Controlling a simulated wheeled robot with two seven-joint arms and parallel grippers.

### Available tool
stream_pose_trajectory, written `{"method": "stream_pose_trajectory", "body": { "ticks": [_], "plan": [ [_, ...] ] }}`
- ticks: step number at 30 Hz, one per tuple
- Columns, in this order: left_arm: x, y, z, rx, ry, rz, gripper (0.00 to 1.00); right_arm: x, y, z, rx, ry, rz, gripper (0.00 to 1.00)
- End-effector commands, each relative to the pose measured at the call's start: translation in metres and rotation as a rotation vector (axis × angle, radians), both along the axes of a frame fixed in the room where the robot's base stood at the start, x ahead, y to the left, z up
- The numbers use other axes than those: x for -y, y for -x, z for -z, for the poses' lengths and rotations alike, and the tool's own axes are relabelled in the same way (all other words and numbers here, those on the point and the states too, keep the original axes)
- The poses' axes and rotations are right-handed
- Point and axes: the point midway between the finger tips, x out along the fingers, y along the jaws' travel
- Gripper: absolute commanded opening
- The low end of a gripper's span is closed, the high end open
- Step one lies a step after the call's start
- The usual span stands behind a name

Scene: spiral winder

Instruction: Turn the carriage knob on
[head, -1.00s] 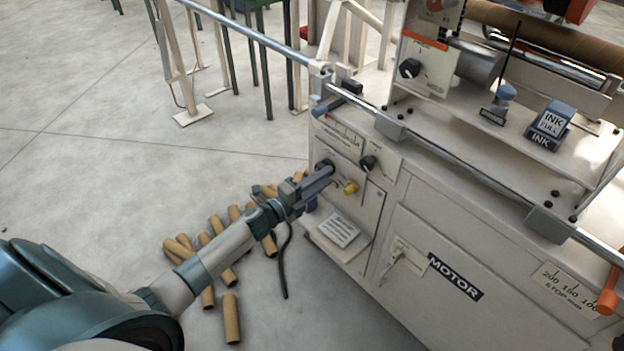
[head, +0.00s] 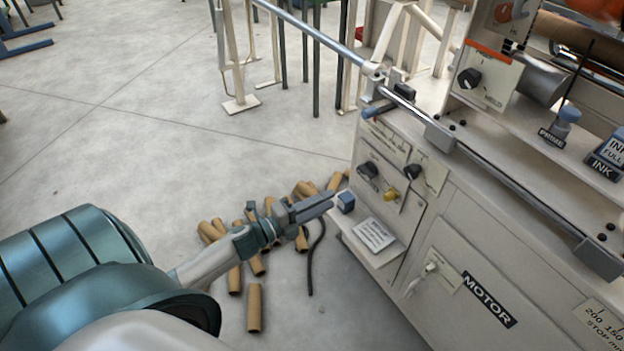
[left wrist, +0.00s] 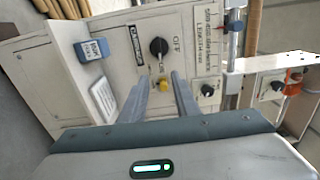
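A black knob (left wrist: 158,47) sits on a white plate on the machine's front panel, with the word OFF beside it in the left wrist view. I take it for the carriage knob; its other label is hard to read. Its bar seems to point towards the yellow knob (left wrist: 162,84), away from OFF. It also shows in the head view (head: 368,170), uncovered. My left gripper (left wrist: 159,78) is open and empty, its two fingers apart in front of the panel and clear of the knob. In the head view the gripper (head: 330,198) is low and left of the knob. My right gripper is not in view.
Another black knob (head: 412,171) sits to the right. A blue box (head: 346,201) and a printed card (head: 374,235) rest on the ledge below. A metal rail (head: 480,175) runs above the panel. Cardboard tubes (head: 254,307) litter the floor; the left floor is open.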

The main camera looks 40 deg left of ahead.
Motion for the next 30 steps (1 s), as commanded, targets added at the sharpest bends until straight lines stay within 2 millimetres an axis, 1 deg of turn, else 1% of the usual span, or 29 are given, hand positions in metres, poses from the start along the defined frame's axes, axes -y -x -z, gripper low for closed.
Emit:
{"method": "stream_pose_trajectory", "body": {
  "ticks": [1, 3, 9, 14, 30],
  "plan": [
    [-0.003, 0.008, 0.001, -0.002, -0.001, 0.000, 0.28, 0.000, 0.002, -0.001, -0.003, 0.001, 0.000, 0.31],
    [-0.005, 0.017, 0.001, -0.001, 0.000, 0.001, 0.28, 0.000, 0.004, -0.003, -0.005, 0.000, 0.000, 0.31],
    [-0.011, 0.031, 0.000, 0.000, 0.000, 0.000, 0.28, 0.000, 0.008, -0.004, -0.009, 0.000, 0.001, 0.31],
    [-0.012, 0.034, -0.001, 0.001, -0.001, 0.001, 0.28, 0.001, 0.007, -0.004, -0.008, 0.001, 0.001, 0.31],
    [-0.012, 0.034, 0.000, -0.002, 0.002, -0.001, 0.28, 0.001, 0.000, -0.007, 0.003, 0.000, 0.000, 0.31]
  ]
}}
